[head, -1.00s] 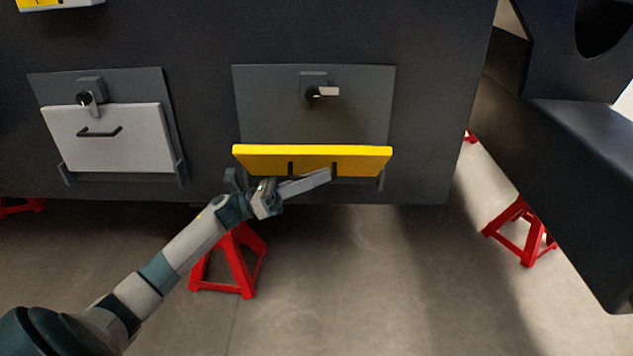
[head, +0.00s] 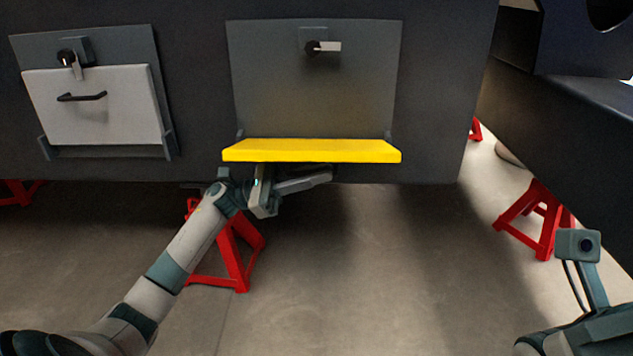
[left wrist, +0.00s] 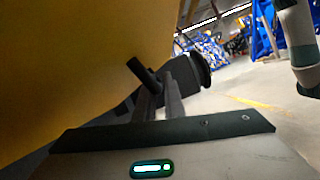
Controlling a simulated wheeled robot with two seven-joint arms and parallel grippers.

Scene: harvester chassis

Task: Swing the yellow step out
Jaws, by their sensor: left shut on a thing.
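The yellow step (head: 312,151) is folded down and sticks out from the foot of a grey recessed panel (head: 315,90), its broad face roughly level. A dark latch with a light lever (head: 323,47) sits above it, the lever pointing right. My left gripper (head: 322,176) is beneath the step. In the left wrist view the yellow step (left wrist: 75,65) fills the upper left, and my left fingers (left wrist: 160,98) are shut on its dark handle (left wrist: 143,75). The step hides the handle in the head view. Only part of my right arm shows at lower right.
A white panel (head: 92,105) with a dark handle and its own latch is closed at left. Red stands (head: 225,250) are under the chassis, one just behind my left arm. Another red stand (head: 540,215) is at right, by a dark body (head: 575,130). The floor in front is open.

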